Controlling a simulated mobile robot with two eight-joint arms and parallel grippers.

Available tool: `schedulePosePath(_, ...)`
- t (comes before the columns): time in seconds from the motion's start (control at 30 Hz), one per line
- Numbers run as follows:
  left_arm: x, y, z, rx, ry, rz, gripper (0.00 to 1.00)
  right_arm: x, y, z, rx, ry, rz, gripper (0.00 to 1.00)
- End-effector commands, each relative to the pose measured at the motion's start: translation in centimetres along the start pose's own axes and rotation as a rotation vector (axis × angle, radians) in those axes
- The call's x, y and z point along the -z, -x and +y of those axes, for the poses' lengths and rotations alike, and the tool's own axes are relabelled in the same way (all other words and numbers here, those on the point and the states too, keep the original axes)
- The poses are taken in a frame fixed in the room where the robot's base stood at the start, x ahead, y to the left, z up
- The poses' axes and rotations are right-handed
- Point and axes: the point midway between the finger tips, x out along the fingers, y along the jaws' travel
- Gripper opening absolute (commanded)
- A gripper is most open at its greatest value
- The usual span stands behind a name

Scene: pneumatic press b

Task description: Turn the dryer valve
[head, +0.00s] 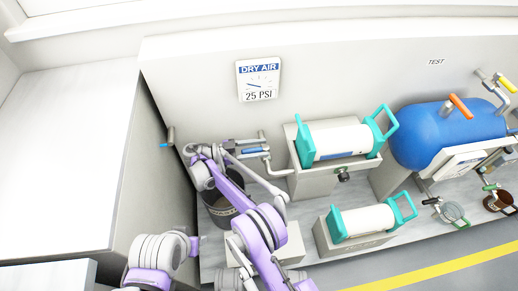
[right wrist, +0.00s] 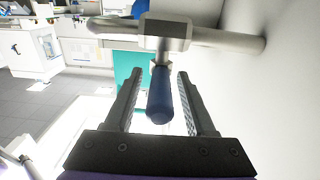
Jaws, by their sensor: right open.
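The dryer valve has a blue handle (right wrist: 160,96) that hangs from a metal fitting (right wrist: 166,32) on a pipe along the wall. In the right wrist view my right gripper (right wrist: 160,76) is open, with one finger on each side of the handle. Gaps show between both fingers and the handle. In the head view my right gripper (head: 226,153) is at the piping (head: 252,146) left of the upper white cylinder; my arm hides part of this area. My left arm shows at the lower left, but its gripper does not show clearly.
A DRY AIR gauge sign (head: 259,81) hangs on the wall above. White cylinders with teal ends (head: 337,139) (head: 362,222) and a blue tank (head: 450,132) stand to the right. A dark bucket (head: 218,206) is below my right gripper. A white counter (head: 70,150) is at left.

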Motion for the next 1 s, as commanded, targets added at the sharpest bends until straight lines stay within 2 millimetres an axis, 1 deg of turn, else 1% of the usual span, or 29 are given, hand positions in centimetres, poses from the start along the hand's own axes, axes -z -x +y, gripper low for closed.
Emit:
schedulePosePath(0.3,0.2,1.4,0.0,0.000,0.000,0.000,0.50,6.1,0.0,0.1,0.000,0.000,0.000,0.55)
schedulePosePath(0.4,0.3,1.7,0.0,0.000,0.000,0.000,0.50,7.7,0.0,0.1,0.000,0.000,0.000,0.55)
schedulePosePath(0.5,0.4,1.9,0.0,0.000,0.000,0.000,0.50,8.7,0.0,0.1,-0.001,0.000,0.000,0.55)
schedulePosePath(0.67,0.4,2.0,0.0,0.000,0.000,0.000,0.50,9.3,0.0,0.1,-0.001,0.000,0.000,0.55)
schedulePosePath(1.0,0.4,2.0,0.0,0.000,0.000,0.000,0.50,9.3,0.0,0.0,-0.001,0.000,0.000,0.55)
